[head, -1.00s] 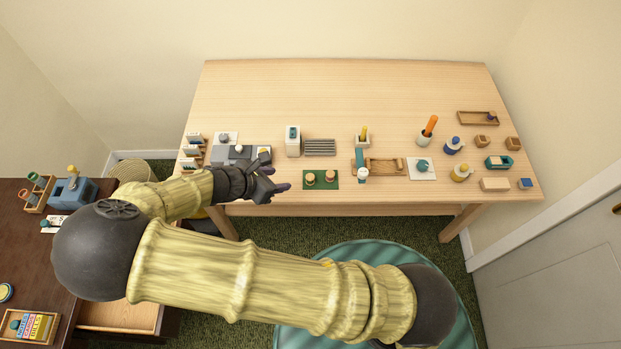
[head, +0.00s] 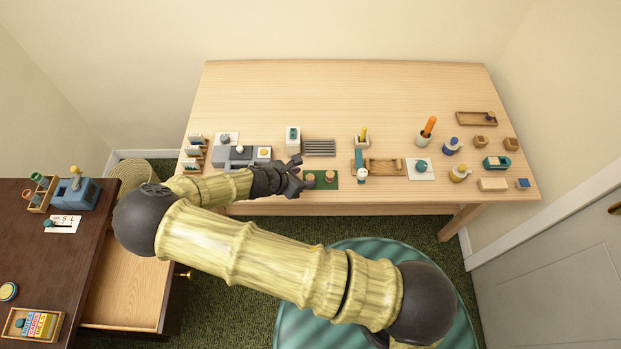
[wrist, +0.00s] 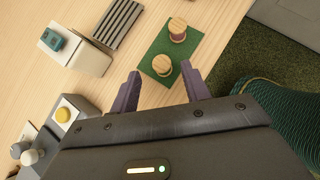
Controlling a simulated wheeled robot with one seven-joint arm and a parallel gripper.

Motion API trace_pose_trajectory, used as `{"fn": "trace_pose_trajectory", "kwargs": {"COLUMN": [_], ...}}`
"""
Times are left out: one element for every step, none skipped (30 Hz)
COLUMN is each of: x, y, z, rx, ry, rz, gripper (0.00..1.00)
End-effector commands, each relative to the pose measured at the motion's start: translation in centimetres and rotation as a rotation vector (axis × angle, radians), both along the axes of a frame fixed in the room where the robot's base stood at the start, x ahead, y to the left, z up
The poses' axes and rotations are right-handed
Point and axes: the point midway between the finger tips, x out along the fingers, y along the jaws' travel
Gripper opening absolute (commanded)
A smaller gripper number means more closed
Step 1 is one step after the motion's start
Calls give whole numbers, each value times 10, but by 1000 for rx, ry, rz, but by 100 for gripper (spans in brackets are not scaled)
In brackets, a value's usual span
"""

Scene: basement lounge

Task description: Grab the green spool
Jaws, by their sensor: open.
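My gripper (head: 299,175) is open and empty at the front left of the light wood table, beside a green mat (head: 320,186). Two small spools with wooden tops stand on the mat, a left one (head: 310,177) and a right one (head: 330,176). In the wrist view, the nearer spool (wrist: 162,66) lies just beyond the space between my fingertips (wrist: 160,82), apart from them. The farther spool (wrist: 177,33) shows a dark reddish side. I see no clear green thread on either; the nearer one's side is mostly hidden by its top.
A white box (head: 293,138) and a grey slatted rack (head: 319,147) stand behind the mat. A grey block with a yellow button (head: 264,153) is to the left. A wooden holder (head: 384,167) is to the right. The table's back half is clear.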

Motion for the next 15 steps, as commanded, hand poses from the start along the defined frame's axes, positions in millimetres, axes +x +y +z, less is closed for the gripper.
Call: {"fn": "trace_pose_trajectory", "kwargs": {"x": [0,0,0,0,1,2,3,4,6,8,9,11,13,16,18], "y": [0,0,0,-1,-2,-3,-5,-7,-10,-12,-15,-18,-20,-22,-25], "z": [0,0,0,-1,-1,-3,-5,-7,-10,-13,-16,-19,-23,-26,-30], "rx": [0,0,0,-1,-1,-2,-3,-4,-4,-3,-5,-5,-5,-3,-3], "ry": [0,0,0,0,0,1,1,2,1,1,1,1,1,1,1], "rz": [0,0,0,-1,-1,-1,0,0,-1,-1,-2,-2,-2,-1,-1], "gripper": [47,47,47,47,47,47,47,47,47,47,47,47,47,47,47]}}
